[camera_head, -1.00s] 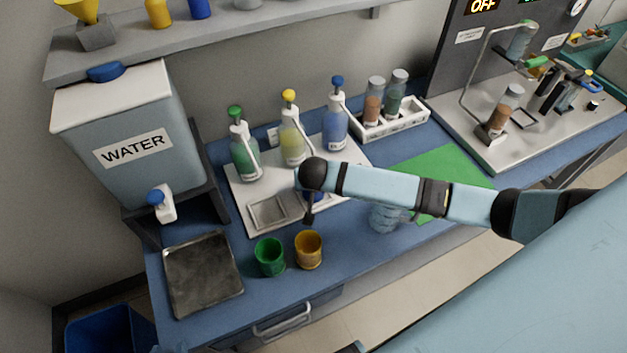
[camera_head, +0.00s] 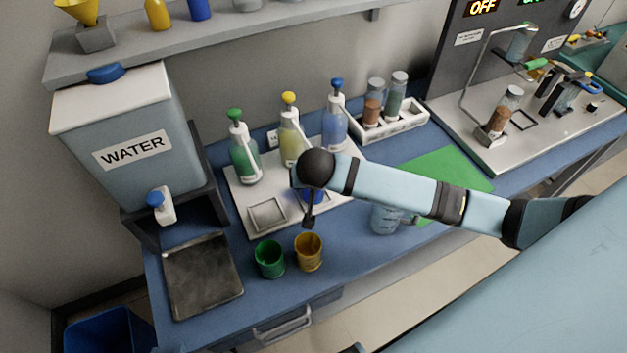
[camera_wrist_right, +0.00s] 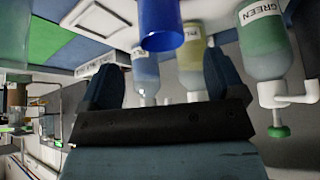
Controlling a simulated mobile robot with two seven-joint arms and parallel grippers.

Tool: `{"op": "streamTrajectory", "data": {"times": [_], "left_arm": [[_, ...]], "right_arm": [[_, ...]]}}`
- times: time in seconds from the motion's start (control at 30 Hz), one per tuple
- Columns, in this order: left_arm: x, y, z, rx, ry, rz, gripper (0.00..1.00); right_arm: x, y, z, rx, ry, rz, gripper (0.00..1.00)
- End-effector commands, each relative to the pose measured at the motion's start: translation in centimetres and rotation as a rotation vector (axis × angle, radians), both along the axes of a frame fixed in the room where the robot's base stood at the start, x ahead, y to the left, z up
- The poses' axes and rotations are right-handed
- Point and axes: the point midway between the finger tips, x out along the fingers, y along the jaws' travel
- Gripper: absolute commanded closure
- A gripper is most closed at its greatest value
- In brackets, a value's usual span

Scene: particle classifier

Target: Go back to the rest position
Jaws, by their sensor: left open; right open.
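My right arm reaches in from the right in the head view. Its gripper (camera_head: 309,222) points down over the front of the white tray (camera_head: 237,203), partly hidden by its black joint. In the right wrist view, which is upside down, my right gripper (camera_wrist_right: 158,75) is open with two dark fingers apart and nothing between them. A blue cup (camera_wrist_right: 160,25) stands just beyond the fingers; in the head view the blue cup (camera_head: 312,196) is partly hidden behind the arm. I cannot make out my left gripper in either view.
Green (camera_head: 270,260) and yellow (camera_head: 308,252) cups stand in front of the tray. Pump bottles, including a green one (camera_head: 244,160), stand behind. A clear beaker (camera_head: 384,220) sits below the forearm. The water tank (camera_head: 125,145) is at left, the shelf (camera_head: 230,25) above.

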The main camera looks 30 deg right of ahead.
Motion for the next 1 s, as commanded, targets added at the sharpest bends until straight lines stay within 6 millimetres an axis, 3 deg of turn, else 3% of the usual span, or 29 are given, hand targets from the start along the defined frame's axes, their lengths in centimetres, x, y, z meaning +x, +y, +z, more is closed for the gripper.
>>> {"op": "streamTrajectory", "data": {"times": [0.23,0.8,0.87,1.0], "left_arm": [[0.0,0.0,-0.1,0.0,0.001,0.0,0.57],[-0.1,0.0,-0.2,0.001,0.004,-0.001,0.57],[-0.1,0.0,-0.2,0.001,0.004,-0.001,0.57],[-0.1,0.0,-0.2,0.001,0.004,-0.001,0.57]], "right_arm": [[-0.9,0.5,1.9,0.001,0.0,0.0,0.12],[-1.2,0.6,1.9,0.002,0.003,0.005,0.12],[-1.7,1.0,1.7,0.009,0.012,0.023,0.12],[-4.6,2.7,1.4,0.042,0.052,0.125,0.12]]}}
